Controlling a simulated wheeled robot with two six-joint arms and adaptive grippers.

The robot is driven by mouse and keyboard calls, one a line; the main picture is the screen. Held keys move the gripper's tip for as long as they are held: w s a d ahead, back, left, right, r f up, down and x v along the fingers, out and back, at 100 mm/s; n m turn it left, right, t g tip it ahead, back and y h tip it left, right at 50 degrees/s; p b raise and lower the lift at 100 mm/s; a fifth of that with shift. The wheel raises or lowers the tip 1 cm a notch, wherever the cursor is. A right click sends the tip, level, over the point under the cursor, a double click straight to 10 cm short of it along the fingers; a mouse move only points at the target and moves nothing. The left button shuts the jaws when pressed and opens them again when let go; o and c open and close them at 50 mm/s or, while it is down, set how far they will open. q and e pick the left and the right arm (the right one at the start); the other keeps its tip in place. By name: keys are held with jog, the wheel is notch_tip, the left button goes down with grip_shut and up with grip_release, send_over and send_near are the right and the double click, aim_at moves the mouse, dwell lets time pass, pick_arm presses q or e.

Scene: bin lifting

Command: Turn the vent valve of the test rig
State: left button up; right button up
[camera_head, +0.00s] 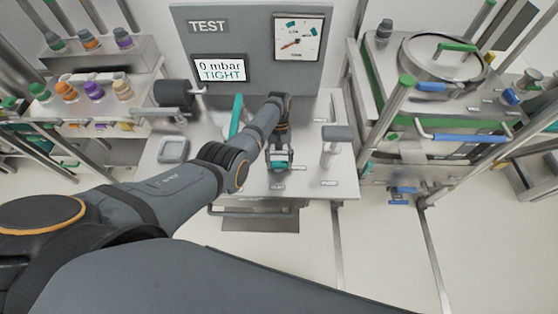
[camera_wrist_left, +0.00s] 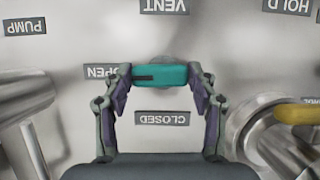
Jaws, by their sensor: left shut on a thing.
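My left gripper (camera_head: 279,164) reaches down over the front of the test rig's table (camera_head: 180,182). In the left wrist view its two fingers (camera_wrist_left: 159,76) are shut on the ends of the teal vent valve handle (camera_wrist_left: 175,75). The handle lies crosswise between the fingertips, with a black mark on its left part. The VENT label (camera_wrist_left: 164,6), OPEN label (camera_wrist_left: 101,72) and CLOSED label (camera_wrist_left: 162,118) read upside down around it. The handle's mount is mostly hidden beneath it. My right gripper is not in view.
The grey panel (camera_head: 248,68) has a screen (camera_head: 219,70) reading 0 mbar TIGHT and a dial gauge (camera_head: 299,39). A teal lever (camera_head: 236,115) stands left of my forearm, a grey-topped fitting (camera_head: 337,133) to the right. Racks with coloured caps and a vessel frame flank the table.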

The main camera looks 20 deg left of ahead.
pick_arm(q)
jog(key=shift+w+r+m, duration=0.1)
jog(key=shift+m, duration=0.2)
jog(key=o, duration=1.1)
jog(key=shift+o, duration=0.2)
jog(key=v, duration=1.2)
jog(key=shift+d, duration=0.1)
